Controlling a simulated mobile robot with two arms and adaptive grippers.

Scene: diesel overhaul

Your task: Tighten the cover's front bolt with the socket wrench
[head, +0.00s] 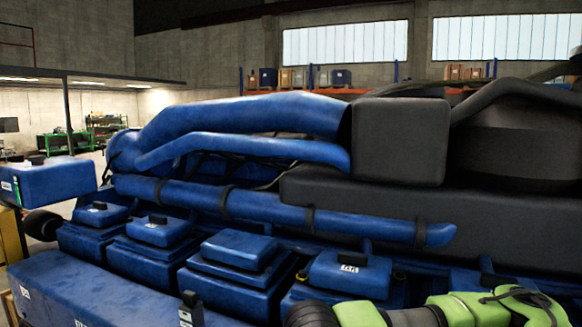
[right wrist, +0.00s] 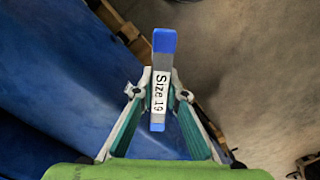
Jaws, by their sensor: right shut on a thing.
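The socket wrench (right wrist: 160,82) shows in the right wrist view as a grey bar with blue ends and a "Size 19" label. My right gripper (right wrist: 161,96) is shut on it, with one finger on each side. Its socket is not visible. In the head view my right arm reaches in at the lower right, and its fingertips are not clearly visible. Several blue covers sit along the engine, among them a plain stepped one (head: 238,249) and a labelled one (head: 350,271). Which cover is meant, and its front bolt, I cannot tell. My left gripper is not in view.
The blue engine (head: 240,112) with pipes fills most of the head view. A long blue casing (head: 110,292) runs along its front, with a small dark labelled piece (head: 190,311) upright at its edge. Bare floor (right wrist: 265,70) lies right of the wrench in the wrist view.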

